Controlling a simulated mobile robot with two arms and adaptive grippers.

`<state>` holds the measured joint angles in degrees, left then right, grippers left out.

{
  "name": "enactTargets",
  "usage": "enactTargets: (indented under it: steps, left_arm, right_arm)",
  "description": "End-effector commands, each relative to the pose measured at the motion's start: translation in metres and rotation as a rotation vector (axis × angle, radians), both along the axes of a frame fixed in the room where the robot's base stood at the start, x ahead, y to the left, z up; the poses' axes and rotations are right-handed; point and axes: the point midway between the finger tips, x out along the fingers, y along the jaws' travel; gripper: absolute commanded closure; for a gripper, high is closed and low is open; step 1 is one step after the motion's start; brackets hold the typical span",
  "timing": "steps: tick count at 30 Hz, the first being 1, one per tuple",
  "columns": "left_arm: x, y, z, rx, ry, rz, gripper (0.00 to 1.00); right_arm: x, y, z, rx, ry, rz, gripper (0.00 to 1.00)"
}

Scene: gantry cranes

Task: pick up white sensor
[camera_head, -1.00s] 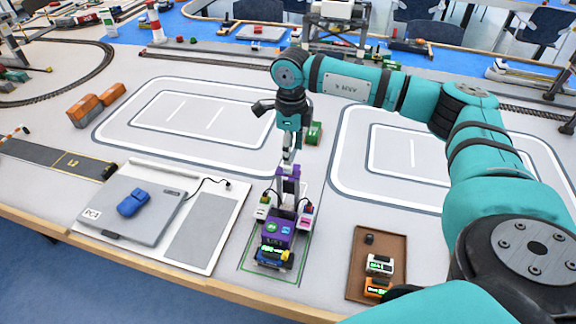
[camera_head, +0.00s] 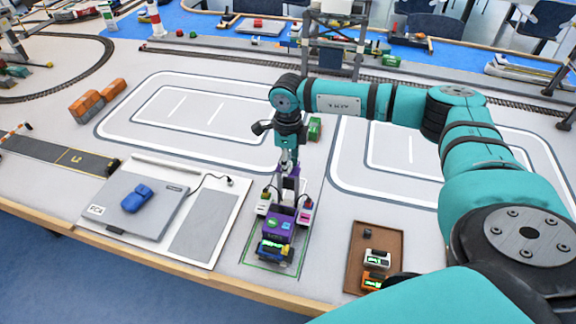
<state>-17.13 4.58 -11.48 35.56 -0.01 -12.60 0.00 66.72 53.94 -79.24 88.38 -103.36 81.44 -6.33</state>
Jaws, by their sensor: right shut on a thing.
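A small white sensor (camera_head: 377,258) with a green-lit display sits in the brown tray (camera_head: 361,240) at the lower right. An orange sensor (camera_head: 371,282) lies just in front of it. My right gripper (camera_head: 290,167) points down at the top of a purple wheeled model (camera_head: 279,224), well to the left of the tray. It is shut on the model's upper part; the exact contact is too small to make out. My left gripper is out of view.
The purple model stands in a green-outlined area (camera_head: 250,258) near the table's front edge. A grey laptop-like panel (camera_head: 165,215) with a blue mouse-like object (camera_head: 137,198) lies to its left. Orange blocks (camera_head: 97,101) and a green block (camera_head: 315,129) stand farther back.

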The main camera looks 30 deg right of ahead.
Motion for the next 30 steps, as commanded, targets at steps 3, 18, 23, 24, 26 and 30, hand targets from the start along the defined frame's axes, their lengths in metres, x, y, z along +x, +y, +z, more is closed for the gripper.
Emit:
enactTargets:
  steps: [3,18,23,24,26,30]
  left_arm:
    - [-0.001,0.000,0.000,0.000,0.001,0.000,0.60]
    - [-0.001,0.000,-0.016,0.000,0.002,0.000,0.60]
    - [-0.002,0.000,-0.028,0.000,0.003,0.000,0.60]
    - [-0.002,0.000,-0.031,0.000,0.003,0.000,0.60]
    - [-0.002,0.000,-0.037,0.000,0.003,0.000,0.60]
    - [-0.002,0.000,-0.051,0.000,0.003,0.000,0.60]
  right_arm:
    - [0.000,0.000,0.000,0.000,0.000,0.000,1.00]
    - [0.001,0.000,0.021,0.001,-0.004,0.001,1.00]
    - [-0.009,0.011,0.033,0.001,0.000,0.006,1.00]
    - [-0.014,0.018,0.033,0.001,-0.002,0.007,1.00]
    - [-0.024,0.029,0.034,0.001,-0.002,0.008,1.00]
    - [-0.049,0.059,0.037,0.002,-0.002,0.009,1.00]
